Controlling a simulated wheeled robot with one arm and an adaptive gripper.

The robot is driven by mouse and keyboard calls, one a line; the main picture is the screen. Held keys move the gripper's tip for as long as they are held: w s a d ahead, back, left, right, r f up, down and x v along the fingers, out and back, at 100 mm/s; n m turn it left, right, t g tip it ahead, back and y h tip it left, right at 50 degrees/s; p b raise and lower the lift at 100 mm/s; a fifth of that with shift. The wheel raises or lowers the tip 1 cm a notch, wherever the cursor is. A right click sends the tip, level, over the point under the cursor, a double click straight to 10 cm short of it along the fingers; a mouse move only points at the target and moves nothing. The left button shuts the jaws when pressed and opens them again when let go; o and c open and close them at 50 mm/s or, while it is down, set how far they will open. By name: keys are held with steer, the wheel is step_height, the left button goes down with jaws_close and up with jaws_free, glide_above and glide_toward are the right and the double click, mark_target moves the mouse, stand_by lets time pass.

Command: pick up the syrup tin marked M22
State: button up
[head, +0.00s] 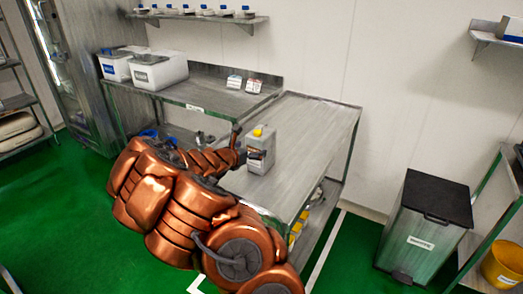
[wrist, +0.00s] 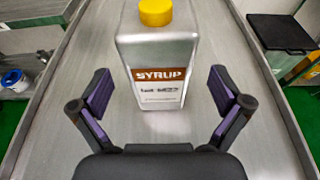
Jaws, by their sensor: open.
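The syrup tin (wrist: 160,58) is a grey, square-sided can with a yellow cap and a brown label reading SYRUP. Smaller print below looks like a lot mark ending in M22, but it is blurred. It stands upright on the steel table, and in the head view the tin (head: 261,152) is near the table's left side. My gripper (wrist: 162,90) is open, with one purple-padded finger on each side in front of the tin. The fingers are apart from it and hold nothing. In the head view my arm hides part of the table's near left edge.
The steel table (head: 310,125) is bare around the tin. A second bench (head: 205,92) at the left holds white bins (head: 158,70) and small boxes (head: 243,84). A pedal bin (head: 428,228) stands right. A blue-and-white tub (wrist: 14,80) shows at the wrist view's left.

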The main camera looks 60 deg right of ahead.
steer(key=shift+p+x, duration=1.15)
steer(key=shift+x, duration=2.15)
steer(key=shift+w, duration=0.1)
steer(key=c, duration=1.6)
steer(key=shift+c, duration=0.5)
